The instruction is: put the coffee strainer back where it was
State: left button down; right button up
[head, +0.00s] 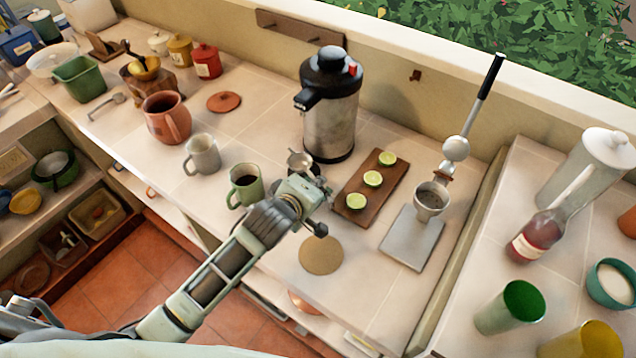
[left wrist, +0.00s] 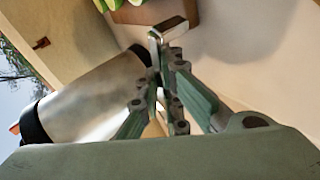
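A small dark metal cup shape with a bright rim, which looks like the coffee strainer (head: 302,160), shows in the head view just behind my left gripper (head: 318,192), in front of the metal flask (head: 331,120). My gripper hides its lower part and any handle. In the left wrist view, my left gripper's fingers (left wrist: 165,55) run close together toward a small silver piece (left wrist: 173,29) at their tips. I cannot tell whether that piece is a fingertip or part of the strainer. My right gripper is out of view.
A green mug (head: 246,188) with dark liquid stands just left of my gripper. A board with lime halves (head: 356,202) lies to the right, beside a citrus press (head: 412,240). A round tan mat (head: 321,256) lies bare near the counter's front edge.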

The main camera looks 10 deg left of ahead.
pick_arm(q)
jog(key=shift+f, duration=0.45)
jog(key=c, duration=1.9)
grip_release()
jog(key=shift+c, duration=0.2)
jog(key=shift+r, duration=0.4)
jog(key=b+v, duration=0.1)
jog(key=v, duration=1.1)
